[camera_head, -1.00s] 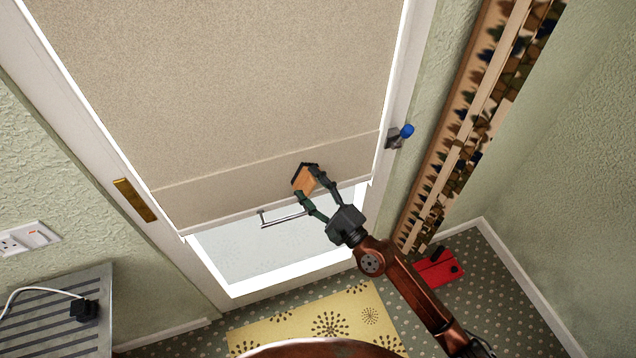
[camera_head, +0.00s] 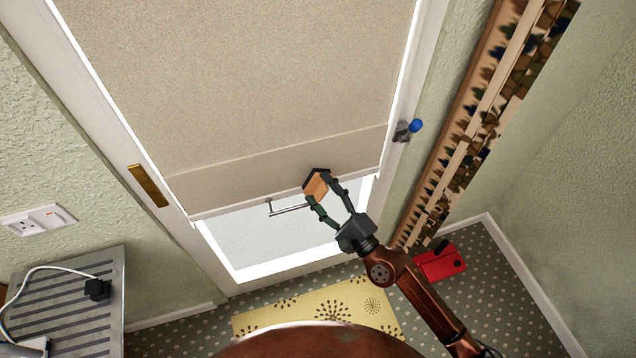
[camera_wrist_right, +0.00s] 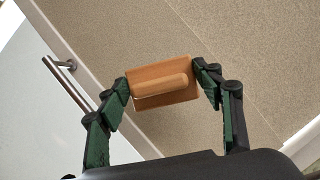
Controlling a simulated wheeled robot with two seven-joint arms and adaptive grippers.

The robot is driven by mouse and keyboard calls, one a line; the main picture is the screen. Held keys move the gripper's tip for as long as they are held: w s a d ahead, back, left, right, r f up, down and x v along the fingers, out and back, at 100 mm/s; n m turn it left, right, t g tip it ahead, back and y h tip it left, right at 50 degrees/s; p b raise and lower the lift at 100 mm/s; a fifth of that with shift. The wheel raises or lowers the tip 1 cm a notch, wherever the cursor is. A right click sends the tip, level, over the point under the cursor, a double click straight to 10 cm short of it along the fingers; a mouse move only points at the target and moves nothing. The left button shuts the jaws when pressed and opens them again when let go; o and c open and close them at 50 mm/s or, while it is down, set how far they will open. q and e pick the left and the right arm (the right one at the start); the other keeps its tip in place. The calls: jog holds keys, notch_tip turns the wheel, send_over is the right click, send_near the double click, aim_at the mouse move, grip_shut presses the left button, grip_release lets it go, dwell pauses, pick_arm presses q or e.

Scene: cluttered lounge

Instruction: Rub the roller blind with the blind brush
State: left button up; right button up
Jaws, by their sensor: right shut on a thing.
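The beige roller blind (camera_head: 240,80) hangs over a white-framed glass door, with bare glass below its bottom bar. My right gripper (camera_head: 325,190) is shut on the blind brush (camera_head: 316,186), a small wooden block with a dark side facing the blind. The brush is at the lower right part of the blind, near its bottom hem. In the right wrist view the wooden back and raised grip of the brush (camera_wrist_right: 163,83) sit between both fingers, in front of the blind (camera_wrist_right: 150,30). I cannot tell whether its dark side touches the fabric. My left gripper is not in view.
A metal bar handle (camera_head: 288,208) sticks out just left of the brush. A blue knob (camera_head: 415,126) is on the right door frame. A yellow mat (camera_head: 320,310) and a red object (camera_head: 440,262) lie on the floor. A striped surface (camera_head: 70,305) stands at lower left.

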jog(key=shift+s+d, duration=0.1)
jog(key=shift+s, duration=0.25)
jog(key=shift+s, duration=0.1)
jog(key=shift+s+d+r, duration=0.1)
jog(key=shift+s+d, duration=0.15)
jog(key=shift+s, duration=0.4)
jog(key=shift+s+d, duration=0.2)
jog(key=shift+s, duration=0.5)
jog(key=shift+d, duration=0.1)
